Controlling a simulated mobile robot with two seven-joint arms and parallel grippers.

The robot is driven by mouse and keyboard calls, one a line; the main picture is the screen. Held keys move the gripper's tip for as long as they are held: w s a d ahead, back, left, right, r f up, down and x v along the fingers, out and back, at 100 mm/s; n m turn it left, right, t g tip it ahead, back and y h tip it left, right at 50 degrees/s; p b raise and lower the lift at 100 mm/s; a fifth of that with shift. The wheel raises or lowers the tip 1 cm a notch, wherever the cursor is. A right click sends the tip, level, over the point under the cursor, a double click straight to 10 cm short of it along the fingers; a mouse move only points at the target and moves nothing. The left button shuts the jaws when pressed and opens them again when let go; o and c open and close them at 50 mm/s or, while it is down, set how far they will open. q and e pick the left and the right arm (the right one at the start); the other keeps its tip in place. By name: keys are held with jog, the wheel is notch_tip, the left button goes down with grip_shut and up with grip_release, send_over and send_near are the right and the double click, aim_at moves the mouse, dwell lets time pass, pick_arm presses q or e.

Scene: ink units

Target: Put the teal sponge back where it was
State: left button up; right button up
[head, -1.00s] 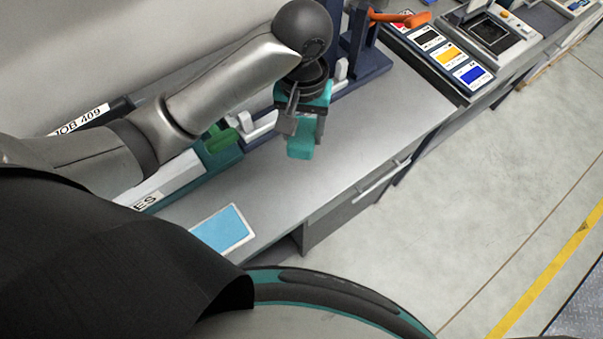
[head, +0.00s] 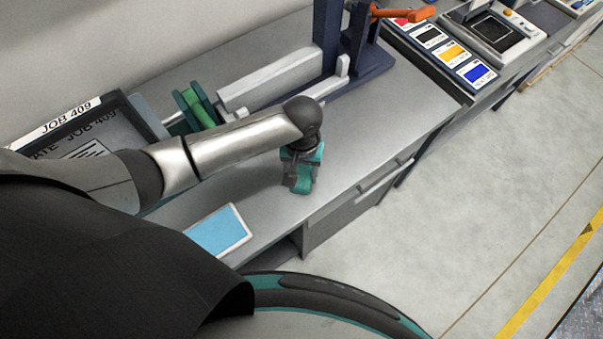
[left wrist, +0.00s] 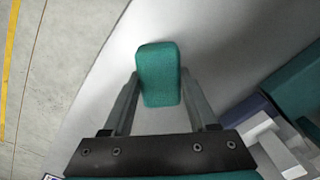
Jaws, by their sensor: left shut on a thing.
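The teal sponge (left wrist: 158,72) is between the two fingers of my left gripper (left wrist: 159,85) in the left wrist view, and its far end sticks out past the fingertips. In the head view my left gripper (head: 300,180) is low over the grey bench top (head: 345,150), pointing down. The sponge there is partly hidden by the fingers. I cannot tell whether the sponge touches the bench. My right gripper is not in view.
A light blue, white-edged pad (head: 220,232) lies near the bench's front edge. Behind stand a dark blue frame with an orange handle (head: 403,13), a green part (head: 200,108) and a JOB 409 tray (head: 75,118). Bench to the gripper's right is clear.

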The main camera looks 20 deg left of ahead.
aim_at(302, 173)
pick_arm(q)
jog(key=shift+f, duration=0.65)
jog(key=o, duration=1.2)
notch_tip(302, 173, up, 12)
jog(key=p, duration=0.2)
